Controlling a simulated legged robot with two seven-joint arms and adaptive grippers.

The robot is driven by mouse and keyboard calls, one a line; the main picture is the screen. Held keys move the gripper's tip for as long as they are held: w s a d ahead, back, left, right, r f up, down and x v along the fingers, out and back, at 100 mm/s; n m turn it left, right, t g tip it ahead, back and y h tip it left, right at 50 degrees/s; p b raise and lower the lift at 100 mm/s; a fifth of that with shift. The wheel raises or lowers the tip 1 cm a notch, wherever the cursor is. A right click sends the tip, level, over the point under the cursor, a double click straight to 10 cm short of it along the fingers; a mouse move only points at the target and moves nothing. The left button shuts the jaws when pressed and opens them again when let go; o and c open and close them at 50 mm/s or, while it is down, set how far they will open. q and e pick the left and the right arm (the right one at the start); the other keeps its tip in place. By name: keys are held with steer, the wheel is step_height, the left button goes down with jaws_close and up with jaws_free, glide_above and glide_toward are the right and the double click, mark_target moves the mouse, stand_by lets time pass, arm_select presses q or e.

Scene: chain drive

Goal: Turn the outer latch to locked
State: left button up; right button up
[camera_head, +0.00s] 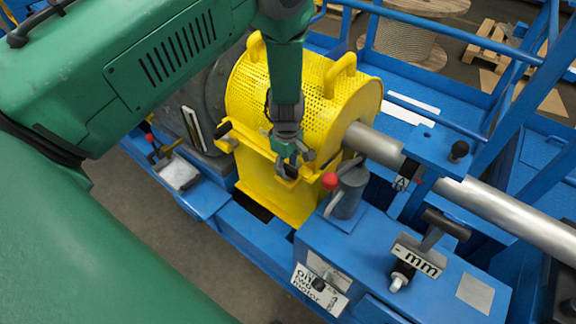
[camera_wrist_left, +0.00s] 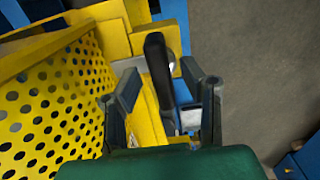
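The yellow perforated guard (camera_head: 315,85) covers the drive in the middle of the head view. A latch with a black handle (camera_wrist_left: 157,62) sits on its front flange, near my left gripper (camera_head: 291,154). In the left wrist view the two fingers of my left gripper (camera_wrist_left: 165,105) stand apart, with the handle between and beyond them. I see no clear contact. Another dark latch (camera_head: 223,130) shows at the guard's left end. I cannot tell from the frames which latch is the outer one. My right gripper is not in view.
A grey oil can with a red knob (camera_head: 348,190) stands close right of my left gripper. A steel shaft (camera_head: 470,196) runs right from the guard. A T-handled tool (camera_head: 443,228) and a "- mm" plate (camera_head: 418,255) are on the blue frame (camera_head: 345,250). Grey floor lies in front.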

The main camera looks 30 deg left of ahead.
mark_target(287, 165)
arm_select(q)
step_height(287, 165, up, 12)
steer(key=shift+f, duration=0.25)
steer(key=shift+w, duration=0.1)
stand_by(0.4)
steer(key=s+a+f+m+y+b, duration=0.2)
steer(key=s+f+m+b, duration=0.65)
steer(key=s+f, duration=1)
steer(key=s+d+f+m+h+b, duration=0.1)
steer(key=s+d+f+m, duration=0.1)
steer(key=s+m, duration=0.2)
steer(key=s+d+f+m+h+b, duration=0.1)
steer(key=s+d+f+m, duration=0.2)
steer(key=s+m, duration=0.2)
steer(key=shift+s+d+f+t, duration=0.2)
steer(key=shift+s+d+t, duration=0.1)
steer(key=shift+s, duration=0.85)
